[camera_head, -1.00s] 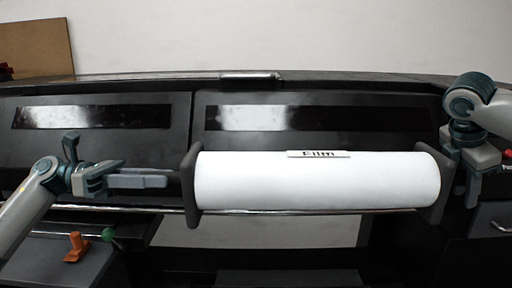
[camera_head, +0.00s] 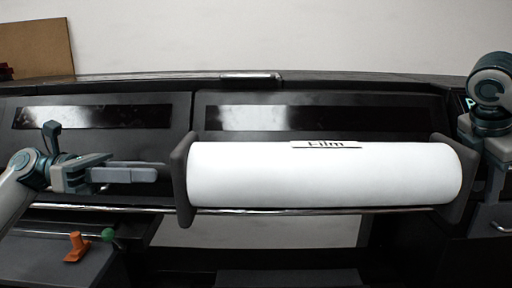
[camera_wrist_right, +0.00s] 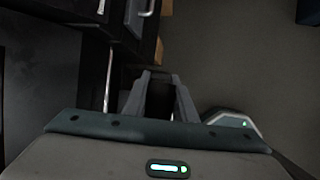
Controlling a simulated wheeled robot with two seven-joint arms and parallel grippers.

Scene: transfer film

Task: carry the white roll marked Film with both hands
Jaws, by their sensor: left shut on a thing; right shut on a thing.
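The white roll marked Film (camera_head: 320,176) lies level across the middle of the head view, with a dark grey cap at each end and its label on top. My left gripper (camera_head: 150,174) is shut at the left cap (camera_head: 181,180). My right gripper (camera_head: 484,170) is at the right cap (camera_head: 456,180), partly cut off by the picture's edge. In the right wrist view the fingers of my right gripper (camera_wrist_right: 160,92) point away around something dark; the white roll does not show there.
A black machine with a sloped panel (camera_head: 95,145) stands behind the roll, with a metal rail (camera_head: 330,210) just below it. An orange part (camera_head: 76,247) and a green knob (camera_head: 108,235) are at the lower left. A drawer handle (camera_head: 502,226) is at the lower right.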

